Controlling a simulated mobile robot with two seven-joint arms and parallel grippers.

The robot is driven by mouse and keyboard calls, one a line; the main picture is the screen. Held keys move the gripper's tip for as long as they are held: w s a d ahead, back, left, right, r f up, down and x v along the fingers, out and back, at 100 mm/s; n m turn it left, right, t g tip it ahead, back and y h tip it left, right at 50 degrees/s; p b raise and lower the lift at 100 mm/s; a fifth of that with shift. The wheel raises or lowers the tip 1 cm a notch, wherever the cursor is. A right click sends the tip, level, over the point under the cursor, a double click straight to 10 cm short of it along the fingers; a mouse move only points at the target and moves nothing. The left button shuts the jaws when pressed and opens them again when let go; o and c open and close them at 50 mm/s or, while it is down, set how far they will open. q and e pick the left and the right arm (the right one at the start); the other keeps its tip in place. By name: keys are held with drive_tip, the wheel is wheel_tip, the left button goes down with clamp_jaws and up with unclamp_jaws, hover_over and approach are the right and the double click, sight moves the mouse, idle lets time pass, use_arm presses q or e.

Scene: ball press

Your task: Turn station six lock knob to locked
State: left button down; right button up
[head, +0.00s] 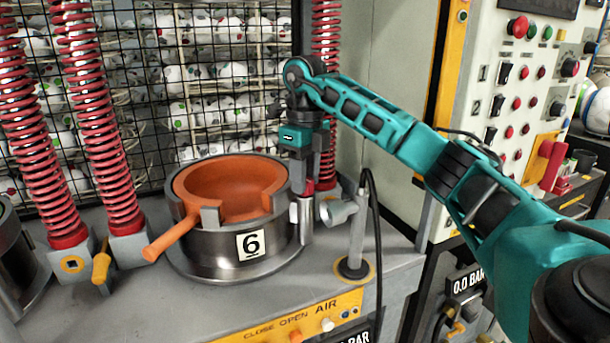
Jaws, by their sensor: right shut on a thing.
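Station six is the round steel pot marked 6 (251,244), with an orange cup (232,181) in it and an orange handle out to the left. My right gripper (305,200) points down just right of the pot, at the foot of the right red spring column. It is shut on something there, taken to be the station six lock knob. The fingers and wrist hide the knob, so its setting cannot be read. My left gripper is not in view.
A pale nozzle (338,212) and a stand with a black hose (374,220) are close right of my gripper. Red springs (100,125) rise at left, with a yellow lever (102,262) below. A wire mesh (220,70) closes the back. A control panel (525,110) stands at right.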

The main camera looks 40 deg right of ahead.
drive_tip(key=shift+m, duration=1.6)
drive_tip(key=o, duration=1)
drive_tip(key=shift+o, duration=0.2)
